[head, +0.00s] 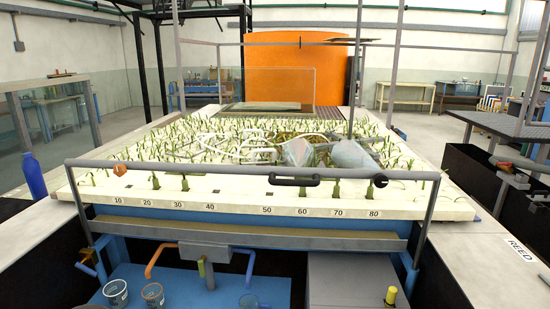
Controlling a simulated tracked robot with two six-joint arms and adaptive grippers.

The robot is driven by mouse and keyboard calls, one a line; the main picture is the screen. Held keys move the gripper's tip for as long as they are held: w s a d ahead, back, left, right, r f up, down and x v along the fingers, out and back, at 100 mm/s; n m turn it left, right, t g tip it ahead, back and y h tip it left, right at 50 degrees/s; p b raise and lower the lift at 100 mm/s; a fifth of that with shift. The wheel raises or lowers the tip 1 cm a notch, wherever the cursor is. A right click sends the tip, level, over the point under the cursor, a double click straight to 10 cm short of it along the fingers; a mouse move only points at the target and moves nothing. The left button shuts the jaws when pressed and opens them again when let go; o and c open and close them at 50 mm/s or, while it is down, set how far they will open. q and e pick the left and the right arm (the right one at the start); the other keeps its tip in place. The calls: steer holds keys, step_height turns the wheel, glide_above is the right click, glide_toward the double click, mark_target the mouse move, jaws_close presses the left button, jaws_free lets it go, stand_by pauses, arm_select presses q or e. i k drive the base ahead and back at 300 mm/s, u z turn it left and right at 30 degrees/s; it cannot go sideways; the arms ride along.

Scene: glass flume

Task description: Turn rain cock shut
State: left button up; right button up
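No label marks the rain cock, and I cannot tell for sure which fitting it is. A small yellow upright lever (201,268) is below the grey box (204,252) under the front of the flume bed. An orange pipe (160,257) leaves this box on the left and a blue pipe (250,262) on the right. A yellow-capped knob (390,295) stands on the grey cabinet at lower right. A blue fitting (86,268) sits at lower left. Neither of my grippers is in view.
A grey rail (230,168) with a black handle (294,180) crosses in front of the planted bed (215,197). A blue bottle (33,175) is at left. The right ledge (480,258) is mostly clear.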

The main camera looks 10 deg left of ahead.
mark_target(80, 266)
steer(key=z, duration=1.25)
steer(key=i, duration=0.15)
steer(key=u, duration=3.65)
steer(key=i, duration=1)
steer(key=z, duration=0.1)
